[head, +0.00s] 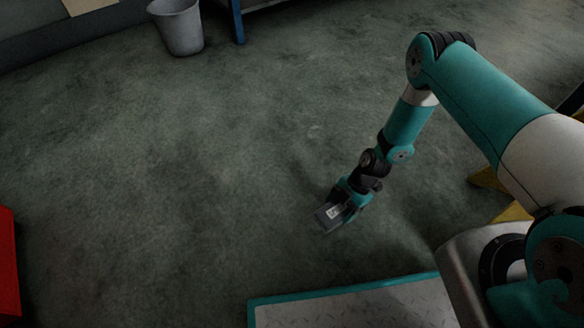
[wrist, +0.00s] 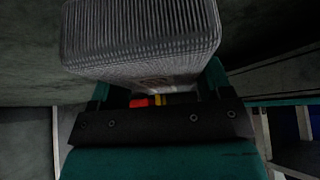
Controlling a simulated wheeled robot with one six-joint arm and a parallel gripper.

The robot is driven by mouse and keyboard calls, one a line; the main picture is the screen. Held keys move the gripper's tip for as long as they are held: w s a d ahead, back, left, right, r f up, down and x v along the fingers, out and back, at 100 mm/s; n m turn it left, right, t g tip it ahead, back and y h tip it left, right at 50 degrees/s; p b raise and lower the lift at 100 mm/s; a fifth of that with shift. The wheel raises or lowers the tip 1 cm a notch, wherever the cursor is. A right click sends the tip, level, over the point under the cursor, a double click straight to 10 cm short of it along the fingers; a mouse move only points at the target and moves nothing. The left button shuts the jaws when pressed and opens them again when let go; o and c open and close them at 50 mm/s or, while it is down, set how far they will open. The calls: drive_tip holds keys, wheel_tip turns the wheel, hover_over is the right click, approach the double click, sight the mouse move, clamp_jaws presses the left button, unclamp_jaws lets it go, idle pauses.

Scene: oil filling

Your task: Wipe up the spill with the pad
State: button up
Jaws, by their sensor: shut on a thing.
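My gripper (head: 345,205) hangs at the end of my arm, low over the dark mottled floor, right of centre in the head view. It is shut on the pad, a grey block with a small pale label (head: 331,214). In the wrist view the ribbed grey pad (wrist: 140,35) fills the top middle, between the jaws. Whether the pad touches the floor I cannot tell. I cannot make out a distinct spill on the floor; the pad and gripper cover part of it.
A grey bin (head: 178,27) stands at the back beside a blue-legged bench (head: 238,22). A red object (head: 8,265) is at the left edge. A teal-edged metal plate (head: 350,305) lies at the front. The floor (head: 150,150) between is clear.

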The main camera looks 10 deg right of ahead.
drive_tip(key=shift+r+p, duration=0.45)
drive_tip(key=shift+r, duration=0.35)
